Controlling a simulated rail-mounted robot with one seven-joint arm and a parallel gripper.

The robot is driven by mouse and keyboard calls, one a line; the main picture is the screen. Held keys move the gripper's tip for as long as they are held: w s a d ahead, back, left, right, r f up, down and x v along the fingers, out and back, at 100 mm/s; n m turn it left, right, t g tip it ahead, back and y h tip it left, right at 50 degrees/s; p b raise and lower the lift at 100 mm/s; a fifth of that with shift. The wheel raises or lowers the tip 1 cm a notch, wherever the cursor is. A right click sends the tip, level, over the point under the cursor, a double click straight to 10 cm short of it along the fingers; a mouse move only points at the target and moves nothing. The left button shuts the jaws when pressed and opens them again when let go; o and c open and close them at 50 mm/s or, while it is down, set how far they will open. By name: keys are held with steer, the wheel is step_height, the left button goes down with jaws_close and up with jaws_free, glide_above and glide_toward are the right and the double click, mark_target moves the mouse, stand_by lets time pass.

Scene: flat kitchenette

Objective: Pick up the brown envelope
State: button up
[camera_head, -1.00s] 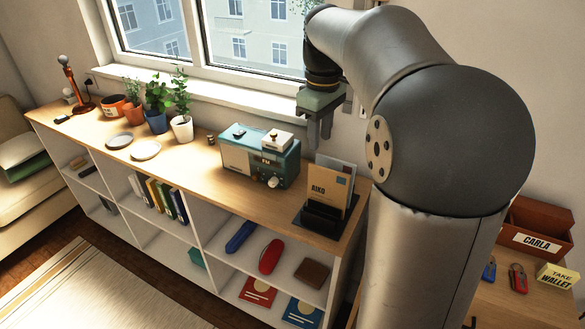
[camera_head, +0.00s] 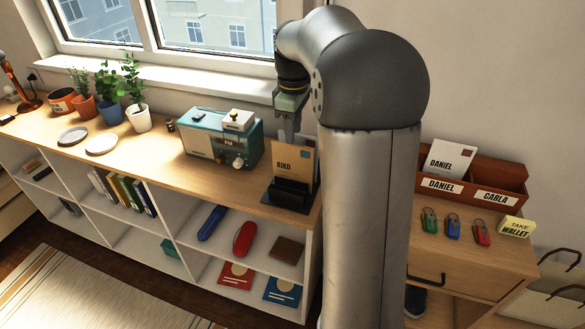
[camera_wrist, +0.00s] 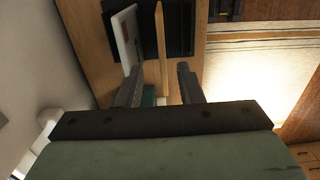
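The brown envelope (camera_head: 290,164), marked AIKO, stands upright in a black letter holder (camera_head: 288,193) at the right end of the shelf top. A pale envelope stands behind it, mostly covered in the head view; its white face shows in the wrist view (camera_wrist: 128,38). My gripper (camera_head: 288,138) points down just behind the top of the brown envelope, its fingertips partly hidden. In the wrist view the fingers (camera_wrist: 161,75) are apart, and the brown envelope (camera_wrist: 161,45) shows edge-on between their lines, touching neither visibly. The pale envelope is by the left finger's tip.
A teal radio (camera_head: 222,137) stands left of the letter holder. Potted plants and two plates are farther left. On the right, a brown letter box (camera_head: 470,185) holds a DANIEL envelope (camera_head: 449,160), with key fobs and a yellow note (camera_head: 517,226) in front. The window is behind.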

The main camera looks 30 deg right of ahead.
mark_target(293, 146)
steer(key=shift+s+a+f+p, duration=0.1)
steer(key=shift+f+p, duration=0.1)
steer(key=shift+f, duration=1.15)
steer(key=shift+a+f+p, duration=0.1)
steer(key=shift+f+p, duration=0.05)
steer(key=shift+f, duration=1.15)
jaws_close()
